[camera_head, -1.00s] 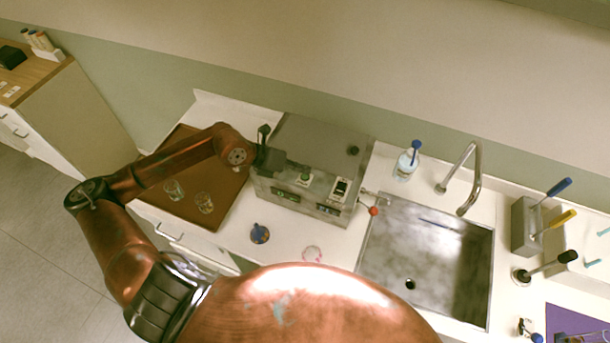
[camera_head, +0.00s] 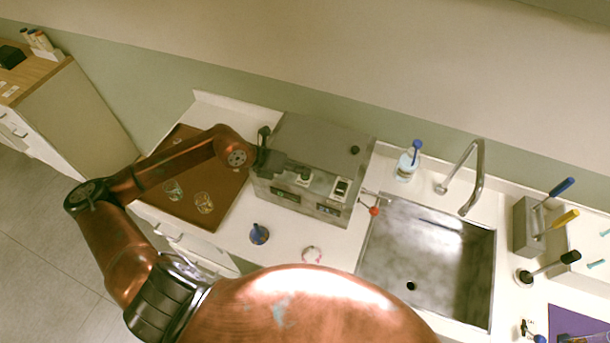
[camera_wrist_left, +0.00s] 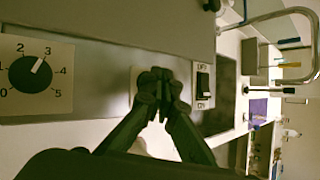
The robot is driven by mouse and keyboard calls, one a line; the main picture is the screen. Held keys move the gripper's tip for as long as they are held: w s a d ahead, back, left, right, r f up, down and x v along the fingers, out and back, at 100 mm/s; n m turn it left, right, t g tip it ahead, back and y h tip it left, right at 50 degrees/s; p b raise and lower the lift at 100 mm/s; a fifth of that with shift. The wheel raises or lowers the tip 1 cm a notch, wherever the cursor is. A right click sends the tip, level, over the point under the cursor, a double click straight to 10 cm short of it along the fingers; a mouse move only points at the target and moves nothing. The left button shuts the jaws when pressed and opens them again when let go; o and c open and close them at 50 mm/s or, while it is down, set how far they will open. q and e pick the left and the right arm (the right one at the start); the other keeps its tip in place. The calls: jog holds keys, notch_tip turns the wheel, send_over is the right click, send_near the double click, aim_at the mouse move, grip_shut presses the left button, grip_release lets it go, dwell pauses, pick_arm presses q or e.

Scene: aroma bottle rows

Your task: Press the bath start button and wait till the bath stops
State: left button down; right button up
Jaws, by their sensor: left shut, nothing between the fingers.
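The bath is a grey metal box (camera_head: 320,145) on the white counter. My left gripper (camera_head: 301,172) is shut and empty at the bath's control side. In the left wrist view my left fingertips (camera_wrist_left: 160,78) are together in front of a pale plate (camera_wrist_left: 136,80), between a numbered dial (camera_wrist_left: 30,72) and a dark OFF/ON rocker switch (camera_wrist_left: 203,82). The fingers hide the middle of the plate, so the start button is not clearly seen, and I cannot tell whether they touch it. The switch also shows in the head view (camera_head: 341,188). My right gripper is not in view.
A brown tray (camera_head: 190,152) with glass beakers lies left of the bath. A small blue item (camera_head: 259,234) and a ring (camera_head: 312,254) lie in front. A sink (camera_head: 430,250), a tap (camera_head: 477,180) and a pump bottle (camera_head: 407,163) are to the right.

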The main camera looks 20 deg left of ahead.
aim_at(303, 176)
pick_arm(q)
jog(key=shift+f, duration=0.25)
jog(key=shift+r, duration=0.1)
dwell(0.4)
jog(key=shift+r, duration=0.75)
jog(key=shift+r+p, duration=1.6)
jog(key=shift+r, duration=0.9)
